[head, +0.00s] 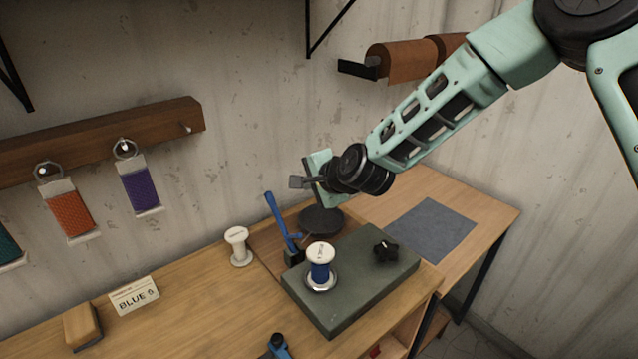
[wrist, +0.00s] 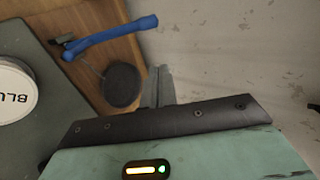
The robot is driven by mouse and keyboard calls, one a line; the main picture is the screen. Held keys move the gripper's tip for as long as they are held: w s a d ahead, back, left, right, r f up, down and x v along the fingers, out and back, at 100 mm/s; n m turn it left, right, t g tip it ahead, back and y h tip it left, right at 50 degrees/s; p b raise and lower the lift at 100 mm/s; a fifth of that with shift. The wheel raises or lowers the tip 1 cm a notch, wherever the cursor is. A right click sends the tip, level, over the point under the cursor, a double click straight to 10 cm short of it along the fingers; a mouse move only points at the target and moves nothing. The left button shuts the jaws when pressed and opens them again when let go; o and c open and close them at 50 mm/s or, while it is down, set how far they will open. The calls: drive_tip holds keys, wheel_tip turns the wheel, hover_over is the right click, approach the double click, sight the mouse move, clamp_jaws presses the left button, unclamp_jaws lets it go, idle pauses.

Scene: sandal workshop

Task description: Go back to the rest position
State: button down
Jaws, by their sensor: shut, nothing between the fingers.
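My gripper (head: 297,182) is shut and empty. In the head view it is raised above the back of the green-grey block, pointing left toward the wall. In the wrist view its fingers (wrist: 158,87) are together, with a dark round pad (wrist: 121,85) beyond them and the pale wall to the right. A spool with blue thread (head: 320,264) stands upright on a metal disc on the block (head: 350,290). Its white top (wrist: 15,90), lettered "BLU", shows at the left of the wrist view, apart from my gripper.
A blue lever (head: 278,216) rises at the block's back left, close below my gripper. A black knob (head: 386,250) sits on the block. A wooden rail (head: 100,140) holds hanging colour swatches. A grey mat (head: 432,230) lies right.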

drive_tip(key=s+d+n+g+b, duration=0.1)
drive_tip(key=s+n+g+b, duration=0.35)
drive_tip(key=s+n, duration=1.05)
drive_tip(key=s+d+n+g+h, duration=0.1)
drive_tip(key=s+d+h, duration=0.1)
drive_tip(key=s, duration=0.6)
drive_tip(key=s+d+n+g+h+b, duration=0.1)
drive_tip(key=s+d+g, duration=0.1)
drive_tip(key=s+d, duration=0.3)
drive_tip(key=s+d+n+g+h, duration=0.1)
drive_tip(key=s+d, duration=0.3)
drive_tip(key=s, duration=0.6)
drive_tip(key=shift+s+d+f+n+g+h+b, duration=0.2)
drive_tip(key=shift+s+n+g+h+b, duration=0.25)
drive_tip(key=shift+h, duration=0.35)
drive_tip(key=shift+w, duration=0.1)
